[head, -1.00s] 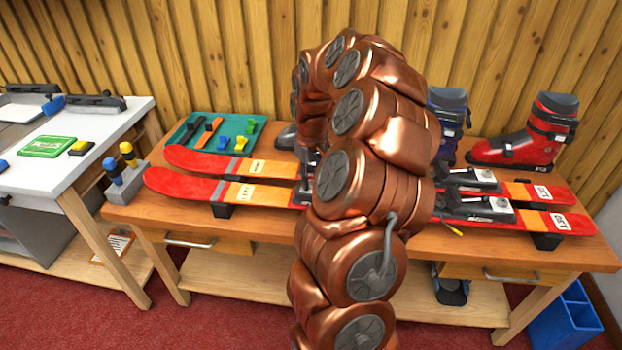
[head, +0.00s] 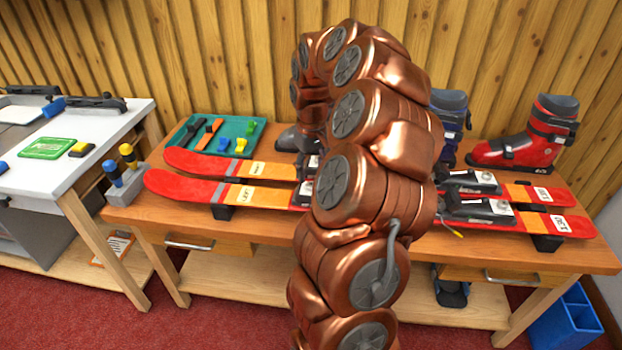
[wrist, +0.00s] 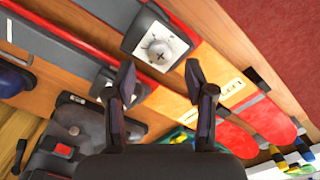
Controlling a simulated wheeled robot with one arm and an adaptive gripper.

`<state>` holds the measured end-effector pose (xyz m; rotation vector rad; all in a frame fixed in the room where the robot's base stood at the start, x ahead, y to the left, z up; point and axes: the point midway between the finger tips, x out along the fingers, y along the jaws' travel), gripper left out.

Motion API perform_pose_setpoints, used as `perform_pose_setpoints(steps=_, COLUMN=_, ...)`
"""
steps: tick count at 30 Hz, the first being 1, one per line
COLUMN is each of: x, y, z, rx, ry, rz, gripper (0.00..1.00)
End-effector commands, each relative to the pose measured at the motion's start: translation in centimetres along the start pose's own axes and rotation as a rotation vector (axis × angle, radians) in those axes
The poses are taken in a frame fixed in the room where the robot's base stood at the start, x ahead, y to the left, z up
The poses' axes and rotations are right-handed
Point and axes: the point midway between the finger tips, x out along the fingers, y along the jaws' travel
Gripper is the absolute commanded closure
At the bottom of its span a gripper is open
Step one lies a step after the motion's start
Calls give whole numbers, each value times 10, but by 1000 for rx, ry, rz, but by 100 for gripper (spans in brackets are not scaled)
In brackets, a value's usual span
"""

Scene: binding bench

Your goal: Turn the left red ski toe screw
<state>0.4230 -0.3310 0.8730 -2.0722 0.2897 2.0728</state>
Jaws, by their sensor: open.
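The left red ski (head: 190,187) lies along the front of the bench, with an orange band and a LEFT label. Its toe piece (wrist: 142,28) shows in the wrist view, with a white plate and a round, cross-slotted toe screw (wrist: 160,50). My gripper (wrist: 160,68) is open and empty. Its fingertips are spread on either side below the screw in the picture, apart from it. The right ski (head: 207,164) lies behind; its toe piece (wrist: 105,84) is partly covered by a finger. In the head view my arm hides the gripper.
A teal tray (head: 247,127) with small tools lies behind the skis. A grey holder (head: 125,190) with yellow and blue-topped tools stands at the bench's left end. A red boot (head: 520,148) and a blue boot (head: 450,110) stand at the back right.

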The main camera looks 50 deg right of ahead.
Motion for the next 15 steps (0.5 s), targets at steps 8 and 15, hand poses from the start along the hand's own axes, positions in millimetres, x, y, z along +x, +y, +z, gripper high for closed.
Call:
perform_pose_setpoints(steps=8, x=-55, y=1, z=-1, rx=0, ry=8, rz=4, gripper=46)
perform_pose_setpoints(steps=15, x=-78, y=0, z=-1, rx=-1, ry=4, rz=1, gripper=46)
